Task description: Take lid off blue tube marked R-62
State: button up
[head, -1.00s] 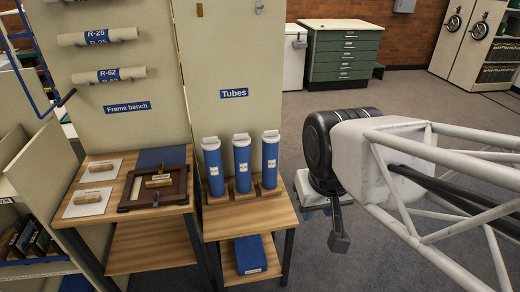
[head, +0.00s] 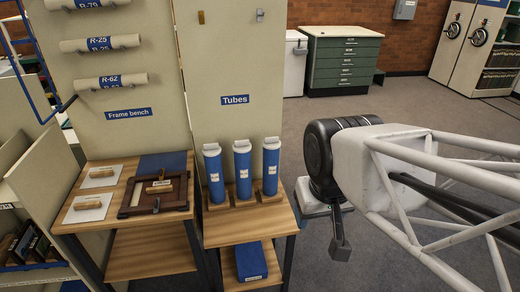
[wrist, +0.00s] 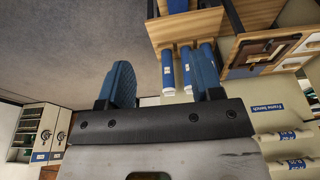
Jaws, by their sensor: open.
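Three blue tubes with white lids stand upright in wooden holders on the small table under the Tubes sign: a left tube (head: 214,175), a middle tube (head: 243,172) and a right tube (head: 271,168). Each has a small white label, too small to read, so I cannot tell which is R-62. My gripper (head: 340,248) hangs to the right of the table, apart from the tubes. In the wrist view my gripper (wrist: 163,85) is open and empty, with two blue fingers spread. The tubes (wrist: 168,70) show beyond the fingers, upside down.
The tube table (head: 225,232) has a blue box (head: 251,262) on its lower shelf. The frame bench (head: 120,228) beside it holds a wooden frame (head: 140,209). Rolled tubes, one marked R-62 (head: 113,82), hang on the panel. Open floor lies right, before a green cabinet (head: 343,60).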

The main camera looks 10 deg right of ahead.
jog(key=o, duration=0.7)
jog(key=w+d+r+m+g, duration=0.15)
jog(key=w+m, duration=0.75)
jog(key=w, duration=2.1)
jog(key=w+d+f+m, duration=0.1)
jog(key=w+f+m, duration=0.2)
jog(key=w, duration=0.6)
jog(key=w+d+f+m+y, duration=0.1)
jog(key=w+d+f+m, duration=0.1)
jog(key=w+f, duration=0.4)
jog(key=w+d+f+m+g, duration=0.1)
jog(key=w+f+m, duration=0.2)
jog(key=w, duration=0.9)
jog(key=shift+w+d+f+m+y, duration=0.15)
jog(key=shift+w+d+f, duration=0.05)
jog(key=shift+f, duration=0.4)
jog(key=shift+w+d+f+m+y, duration=0.15)
jog(key=shift+f, duration=0.45)
jog(key=shift+w+f, duration=0.25)
jog(key=shift+w, duration=0.05)
